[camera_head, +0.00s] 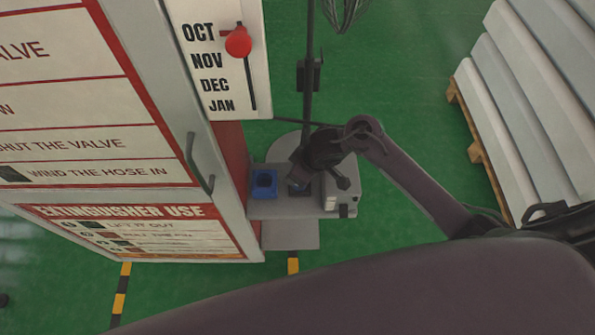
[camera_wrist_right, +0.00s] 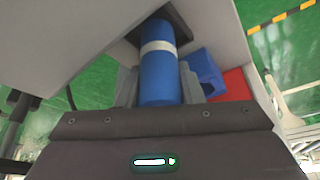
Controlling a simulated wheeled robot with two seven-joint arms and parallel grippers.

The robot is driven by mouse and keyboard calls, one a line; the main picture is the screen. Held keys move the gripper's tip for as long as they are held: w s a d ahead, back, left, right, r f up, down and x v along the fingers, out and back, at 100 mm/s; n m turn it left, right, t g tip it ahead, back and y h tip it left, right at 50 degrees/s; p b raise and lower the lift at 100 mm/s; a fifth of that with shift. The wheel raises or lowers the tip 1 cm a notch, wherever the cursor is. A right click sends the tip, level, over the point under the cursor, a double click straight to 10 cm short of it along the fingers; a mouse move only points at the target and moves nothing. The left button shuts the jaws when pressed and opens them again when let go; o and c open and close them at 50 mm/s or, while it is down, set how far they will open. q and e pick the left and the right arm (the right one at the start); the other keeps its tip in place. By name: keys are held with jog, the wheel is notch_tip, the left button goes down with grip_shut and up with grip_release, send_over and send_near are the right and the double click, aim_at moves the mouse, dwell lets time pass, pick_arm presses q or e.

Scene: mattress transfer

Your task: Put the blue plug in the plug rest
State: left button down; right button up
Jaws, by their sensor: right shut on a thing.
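The blue plug (camera_wrist_right: 158,85) is a blue cylinder with a white band. In the wrist view it stands between the grey fingers of my right gripper (camera_wrist_right: 158,88), which is shut on it. Its far end is at a dark square spot on the grey shelf; I cannot tell whether it sits inside. In the head view my right gripper (camera_head: 299,187) is over the shelf, just right of the blue plug rest (camera_head: 264,184), a block with a round recess. The rest also shows in the wrist view (camera_wrist_right: 206,72), right of the plug. My left gripper is not in view.
The grey shelf (camera_head: 270,208) adjoins a cabinet (camera_head: 196,150) with a handle and printed panels on the left. A dark pole (camera_head: 309,100) rises behind the shelf. A small white-and-dark box (camera_head: 340,206) is at the shelf's right end. Stacked mattresses (camera_head: 530,75) lie on a pallet at right.

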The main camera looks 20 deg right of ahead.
jog(key=shift+f, duration=0.2)
jog(key=o, duration=1)
jog(key=shift+o, duration=0.2)
jog(key=shift+r, duration=0.6)
jog(key=p+v, duration=0.4)
jog(key=v, duration=0.7)
jog(key=shift+s, duration=0.15)
jog(key=shift+d, duration=0.15)
